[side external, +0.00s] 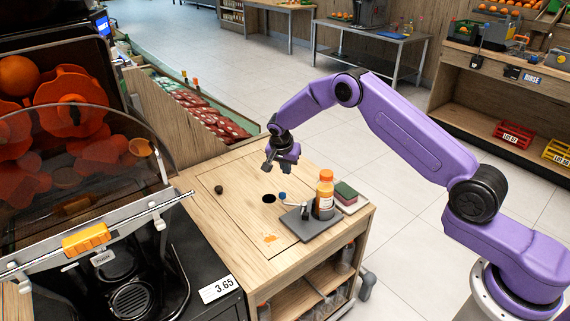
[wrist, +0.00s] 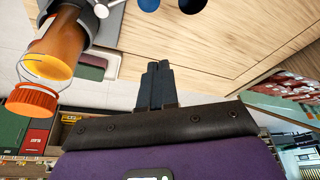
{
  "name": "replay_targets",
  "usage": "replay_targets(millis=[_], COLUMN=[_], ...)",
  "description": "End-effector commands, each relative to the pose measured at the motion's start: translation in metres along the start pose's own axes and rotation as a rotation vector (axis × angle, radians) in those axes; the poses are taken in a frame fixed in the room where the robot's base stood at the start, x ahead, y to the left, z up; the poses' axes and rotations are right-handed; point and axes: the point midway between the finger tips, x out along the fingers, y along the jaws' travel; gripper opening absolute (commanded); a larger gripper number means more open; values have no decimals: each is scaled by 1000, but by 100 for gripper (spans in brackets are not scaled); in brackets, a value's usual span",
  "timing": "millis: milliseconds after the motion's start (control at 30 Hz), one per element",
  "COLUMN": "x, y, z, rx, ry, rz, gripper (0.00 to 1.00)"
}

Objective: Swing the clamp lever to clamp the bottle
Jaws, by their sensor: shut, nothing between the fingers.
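The bottle (side external: 325,197), filled with orange juice and orange-capped, stands upright on a grey clamp plate (side external: 301,227). The clamp lever (side external: 283,197) has a blue knob and sits left of the bottle. In the wrist view the bottle (wrist: 61,42) is at upper left with its cap (wrist: 33,101) toward the camera. The blue knob (wrist: 148,4) is cut by the top edge. My gripper (side external: 277,168) hangs above the wooden table, beyond the lever and apart from it. In the wrist view my gripper's fingers (wrist: 157,66) are together and empty. The clamp's contact with the bottle is partly hidden.
A round hole (side external: 268,198) lies in the table left of the lever, and a small dark knob (side external: 218,189) sits farther left. A green and red sponge (side external: 347,193) lies right of the bottle. The juicer (side external: 85,200) stands at left. The middle tabletop is clear.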

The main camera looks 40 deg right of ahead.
Motion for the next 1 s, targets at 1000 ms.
replay_targets(millis=[1000], x=[45], y=[0], z=[39], rx=[0], ry=[1], rz=[0], gripper=[0])
